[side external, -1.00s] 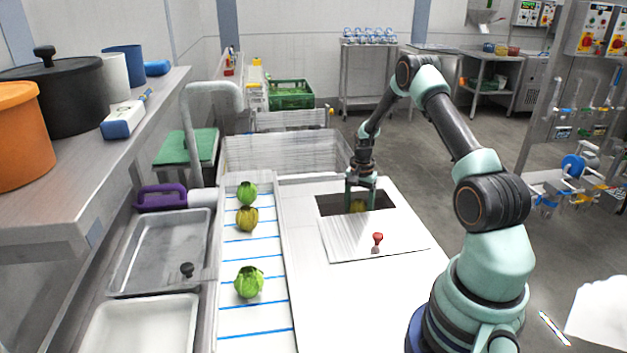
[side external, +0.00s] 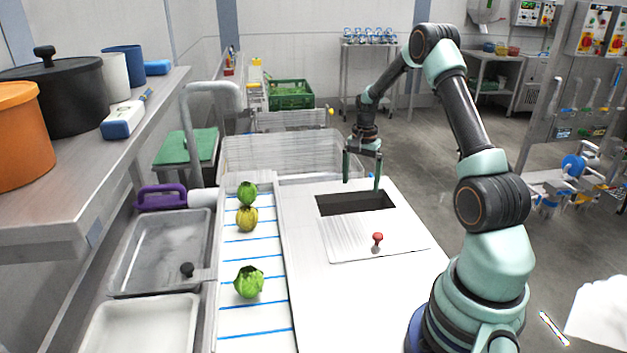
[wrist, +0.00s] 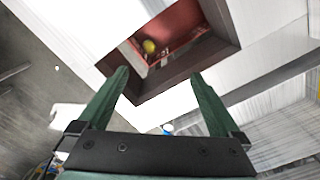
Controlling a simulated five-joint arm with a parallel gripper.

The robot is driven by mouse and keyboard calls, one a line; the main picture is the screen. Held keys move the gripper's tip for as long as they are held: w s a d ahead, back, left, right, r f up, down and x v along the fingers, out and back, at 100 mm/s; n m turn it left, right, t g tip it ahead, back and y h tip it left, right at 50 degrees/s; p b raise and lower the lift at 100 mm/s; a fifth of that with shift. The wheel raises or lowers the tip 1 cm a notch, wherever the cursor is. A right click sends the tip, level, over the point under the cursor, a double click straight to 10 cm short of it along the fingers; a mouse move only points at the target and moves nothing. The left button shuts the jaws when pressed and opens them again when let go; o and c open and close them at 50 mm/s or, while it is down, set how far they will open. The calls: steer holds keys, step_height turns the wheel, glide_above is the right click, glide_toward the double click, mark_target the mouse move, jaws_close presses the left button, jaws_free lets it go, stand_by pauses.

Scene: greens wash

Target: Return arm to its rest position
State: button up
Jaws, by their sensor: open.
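My gripper (side external: 362,170) is open and empty, above the dark rectangular opening (side external: 355,202) in the white worktop. In the wrist view, the two green fingers of my gripper (wrist: 158,82) stand wide apart. Beyond them is the opening with its dark rim (wrist: 222,55) and reddish inside. A small yellowish round thing (wrist: 149,46) lies down in the opening; it is hidden in the side view. My arm is raised and bent, its wrist pointing down.
A white lid (side external: 345,243) with a red knob (side external: 377,238) lies in front of the opening. Several green and yellowish heads (side external: 249,281) sit on the blue-striped strip to the left. A clear bin (side external: 290,152) stands behind. The space above the worktop is free.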

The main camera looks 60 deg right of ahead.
step_height(320, 180, up, 2)
steer(key=shift+r, duration=0.25)
steer(key=w+a+r+n+t+h, duration=0.1)
steer(key=a+r+n+t, duration=0.2)
steer(key=a+r+n, duration=0.9)
steer(key=s+a+r+n+t, duration=0.1)
steer(key=s+a, duration=0.3)
steer(key=a, duration=0.6)
steer(key=s+a+r+n+t+y, duration=0.1)
steer(key=s+a+r+n, duration=0.2)
steer(key=a, duration=0.7)
steer(key=shift+s+r+n+t, duration=0.3)
steer(key=shift+s+r+n, duration=0.1)
steer(key=shift+s+r, duration=0.4)
